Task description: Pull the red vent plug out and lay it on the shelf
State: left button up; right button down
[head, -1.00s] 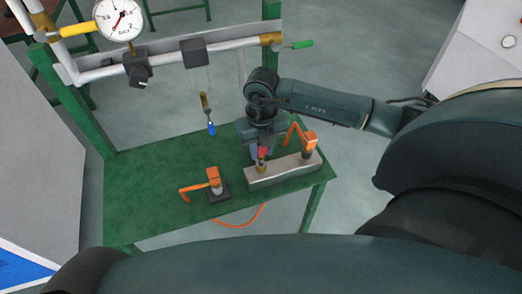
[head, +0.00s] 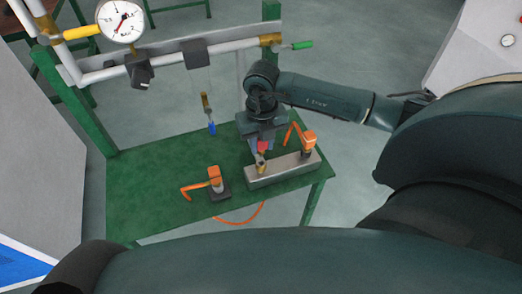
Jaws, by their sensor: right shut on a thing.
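The red vent plug (head: 264,147) is between the fingers of my right gripper (head: 263,148), which is shut on it. The plug is just above a brass fitting (head: 260,163) at the left end of a grey metal block (head: 282,173). I cannot tell whether its lower end is fully clear of the fitting. The gripper body hides the plug's upper part. The green tabletop (head: 145,190) lies under the block and appears to be the shelf. My left gripper is not in view.
An orange-handled valve (head: 307,138) stands on the block's right end, close to my gripper. Another orange-handled valve (head: 214,180) stands on a dark base to the left. Pipes with a gauge (head: 122,20) and a hanging blue-tipped tube (head: 211,128) are behind. The table's left side is clear.

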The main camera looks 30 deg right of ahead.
jog(key=shift+r+p, duration=1.1)
jog(key=shift+r, duration=0.45)
